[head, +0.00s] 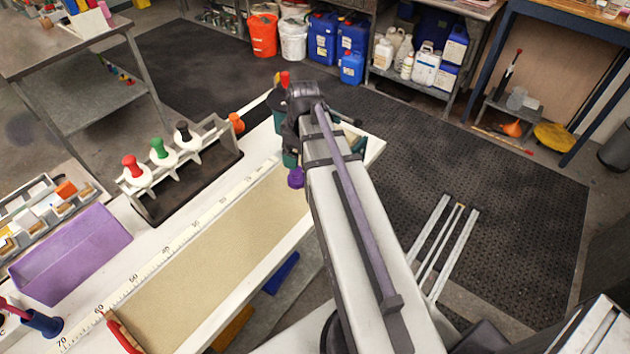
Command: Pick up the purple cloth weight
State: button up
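A small purple knob-shaped piece (295,178), which looks like the purple cloth weight, shows just left of my arm above the bench's right part. The rest of it is hidden, and I cannot tell what it stands on. My arm reaches across the bench, with its dark wrist end at the upper middle. My gripper's fingers are hidden or cannot be made out, so I see neither their opening nor any contact with the purple piece. Teal parts (290,158) show close above the purple piece, partly behind the arm.
An orange knob (236,122) and a red one (285,79) are nearby. A purple box (72,256) stands at left. The beige board (215,258) beside the ruler is mostly clear.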

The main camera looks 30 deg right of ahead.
aim_at(296, 177)
jog(key=shift+w+d+r+n, duration=0.1)
jog(key=shift+w+r+n, duration=0.05)
jog(key=shift+n, duration=1.65)
jog(key=f+b, duration=0.4)
jog(key=a+f+b, duration=0.1)
jog(key=f+b, duration=0.1)
jog(key=shift+w, duration=0.2)
jog(key=shift+r, duration=0.1)
notch_tip(296, 177, down, 6)
jog(key=b, duration=0.5)
jog(key=shift+s+a+r, duration=0.1)
jog(key=shift+s+r, duration=0.05)
jog(key=shift+r, duration=0.35)
jog(key=c, duration=1.3)
notch_tip(296, 177, up, 10)
jog(key=p, duration=1)
jog(key=shift+r+p, duration=0.15)
jog(key=shift+p, duration=0.15)
jog(key=shift+a, duration=0.1)
